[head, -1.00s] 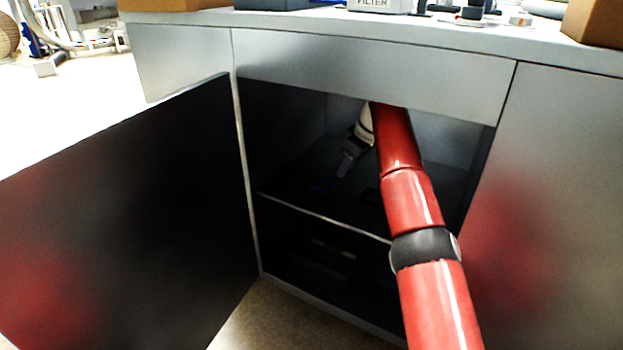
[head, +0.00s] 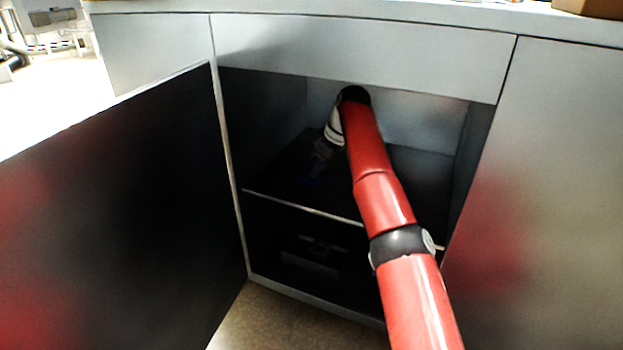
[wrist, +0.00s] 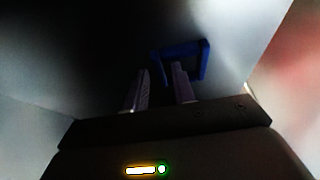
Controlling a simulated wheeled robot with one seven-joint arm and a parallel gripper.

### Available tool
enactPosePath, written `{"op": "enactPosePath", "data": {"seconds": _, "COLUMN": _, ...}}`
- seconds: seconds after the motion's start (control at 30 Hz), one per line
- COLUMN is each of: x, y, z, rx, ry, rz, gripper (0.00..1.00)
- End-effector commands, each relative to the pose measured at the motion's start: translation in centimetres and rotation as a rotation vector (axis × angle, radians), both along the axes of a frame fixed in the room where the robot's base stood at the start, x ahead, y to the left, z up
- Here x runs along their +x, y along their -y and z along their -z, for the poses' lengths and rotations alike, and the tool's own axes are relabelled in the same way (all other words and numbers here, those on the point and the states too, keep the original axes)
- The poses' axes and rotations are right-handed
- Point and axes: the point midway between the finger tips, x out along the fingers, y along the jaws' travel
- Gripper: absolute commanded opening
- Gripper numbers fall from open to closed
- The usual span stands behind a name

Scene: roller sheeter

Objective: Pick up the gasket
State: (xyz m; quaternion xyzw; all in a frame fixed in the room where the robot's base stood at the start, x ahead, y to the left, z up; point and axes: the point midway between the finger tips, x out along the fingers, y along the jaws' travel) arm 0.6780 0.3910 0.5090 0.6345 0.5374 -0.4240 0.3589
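The gasket is a blue square-cornered frame (wrist: 205,60) just beyond my fingertips in the wrist view. Its far and right sides show clearly; its left side is lost in shadow. My gripper (wrist: 160,75) is open, with a gap between its two fingers. The right fingertip overlaps the inside of the frame in the picture, and the left fingertip appears outside it. I cannot tell whether either touches it. In the head view my gripper (head: 318,162) points down inside the cabinet, over a faint blue patch on the dark shelf (head: 275,180).
The cabinet door (head: 110,200) stands open on the left. The shelf's front edge (head: 300,207) crosses the opening, with a dark box-like object (head: 312,255) in the compartment below. Cabinet side walls and the panel above (head: 360,55) bound my arm.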

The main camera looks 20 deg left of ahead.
Motion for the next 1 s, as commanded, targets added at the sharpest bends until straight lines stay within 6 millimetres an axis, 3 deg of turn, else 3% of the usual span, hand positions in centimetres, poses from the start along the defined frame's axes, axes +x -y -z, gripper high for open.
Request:
{"op": "enactPosePath", "data": {"seconds": 0.03, "x": 0.0, "y": 0.0, "z": 0.0, "rx": 0.000, "ry": 0.000, "rz": 0.000, "gripper": 0.19}}
{"op": "enactPosePath", "data": {"seconds": 0.2, "x": 0.0, "y": 0.0, "z": 0.0, "rx": 0.000, "ry": 0.000, "rz": 0.000, "gripper": 0.00}}
{"op": "enactPosePath", "data": {"seconds": 0.57, "x": 0.0, "y": 0.0, "z": -0.1, "rx": 0.000, "ry": 0.000, "rz": 0.000, "gripper": 0.00}}
{"op": "enactPosePath", "data": {"seconds": 1.0, "x": -0.3, "y": -0.1, "z": -2.5, "rx": 0.000, "ry": 0.000, "rz": 0.009, "gripper": 0.00}}
